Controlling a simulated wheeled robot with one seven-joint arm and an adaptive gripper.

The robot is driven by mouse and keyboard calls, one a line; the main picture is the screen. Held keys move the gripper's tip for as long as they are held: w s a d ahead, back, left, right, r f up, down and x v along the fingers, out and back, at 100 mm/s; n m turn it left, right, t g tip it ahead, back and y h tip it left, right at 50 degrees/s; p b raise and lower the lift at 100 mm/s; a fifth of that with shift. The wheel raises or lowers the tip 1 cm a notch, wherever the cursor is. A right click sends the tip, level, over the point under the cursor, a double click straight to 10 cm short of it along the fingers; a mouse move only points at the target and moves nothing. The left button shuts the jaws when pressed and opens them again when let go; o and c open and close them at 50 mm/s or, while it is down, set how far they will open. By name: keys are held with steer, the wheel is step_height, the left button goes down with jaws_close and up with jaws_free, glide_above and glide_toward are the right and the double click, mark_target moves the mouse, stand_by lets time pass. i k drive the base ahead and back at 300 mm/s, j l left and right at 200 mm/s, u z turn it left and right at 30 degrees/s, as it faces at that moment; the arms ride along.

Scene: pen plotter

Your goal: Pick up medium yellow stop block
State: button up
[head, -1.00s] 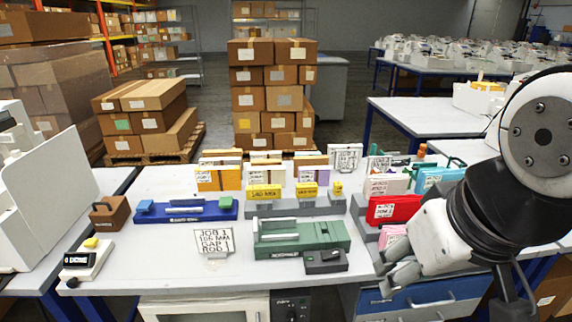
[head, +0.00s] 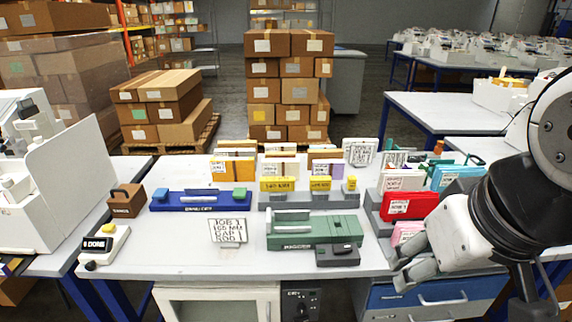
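Three yellow blocks stand in a row on a grey stepped stand (head: 310,200) near the middle of the table. The medium yellow stop block (head: 320,183) is the middle one, with a printed label on its front. The longer yellow block (head: 277,184) is to its left and the small yellow block (head: 351,184) to its right. My gripper (head: 401,276) is at the table's front right, well to the right and nearer than the blocks. Its grey fingers look apart, with nothing between them.
A green fixture (head: 312,231) with a dark box (head: 337,255) lies in front of the stand. A blue fixture (head: 200,202) is to the left. A white sign (head: 228,231) stands at the front. Upright coloured packs are behind the blocks.

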mark_target(316, 184)
steer(key=i+l+u, duration=0.25)
steer(key=i+l, duration=0.55)
steer(key=i, duration=0.15)
